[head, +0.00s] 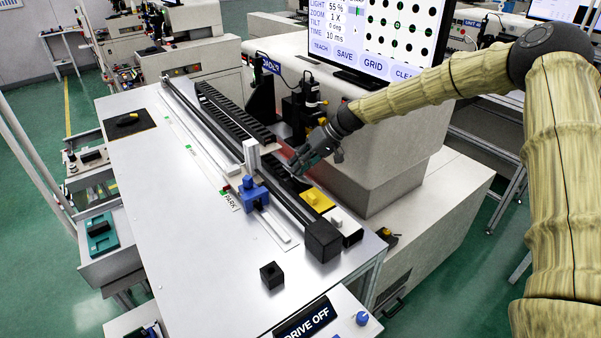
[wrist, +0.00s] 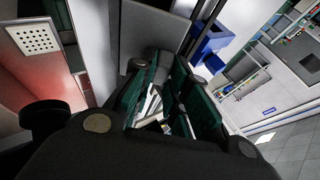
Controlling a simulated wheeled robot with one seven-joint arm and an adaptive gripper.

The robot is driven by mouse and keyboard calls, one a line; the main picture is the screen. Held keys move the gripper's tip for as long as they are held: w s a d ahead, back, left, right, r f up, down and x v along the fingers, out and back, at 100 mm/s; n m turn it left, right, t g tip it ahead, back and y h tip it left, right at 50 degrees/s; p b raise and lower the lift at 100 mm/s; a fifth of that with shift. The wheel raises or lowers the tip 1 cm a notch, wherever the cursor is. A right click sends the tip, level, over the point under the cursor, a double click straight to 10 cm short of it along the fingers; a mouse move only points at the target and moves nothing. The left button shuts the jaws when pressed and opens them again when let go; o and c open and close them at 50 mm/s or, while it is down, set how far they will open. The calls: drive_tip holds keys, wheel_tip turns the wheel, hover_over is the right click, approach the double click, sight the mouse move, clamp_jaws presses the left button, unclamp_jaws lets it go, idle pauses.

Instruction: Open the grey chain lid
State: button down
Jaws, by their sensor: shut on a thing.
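My gripper (head: 297,165) is at the inner side of the long black rail on the white table, under the machine's front. It also shows in the wrist view (wrist: 166,72), where its dark green fingers are closed together. The grey chain lid (wrist: 150,35) appears there as a flat grey panel just beyond the fingertips. The fingers are shut on what looks like the lid's edge or grip. The exact contact is hidden by the fingers. I cannot tell the lid's angle.
A blue carriage block (head: 252,193) with a white upright stands close left of my gripper. A yellow block (head: 317,200) and a black end block (head: 323,239) are to the right and in front. A black cable chain (head: 232,112) runs behind. The table's left half is mostly clear.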

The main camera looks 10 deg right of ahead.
sight(303, 177)
drive_tip(key=shift+w+d+y+b, duration=0.15)
drive_tip(key=shift+d+y+b, duration=0.35)
drive_tip(key=shift+y+b, duration=0.35)
drive_tip(key=c, duration=1.4)
unclamp_jaws()
drive_tip(key=shift+d+r, duration=0.1)
drive_tip(key=shift+w+r, duration=0.1)
drive_tip(key=shift+r, duration=0.1)
wheel_tip(303, 177, up, 10)
drive_tip(key=shift+f, duration=0.15)
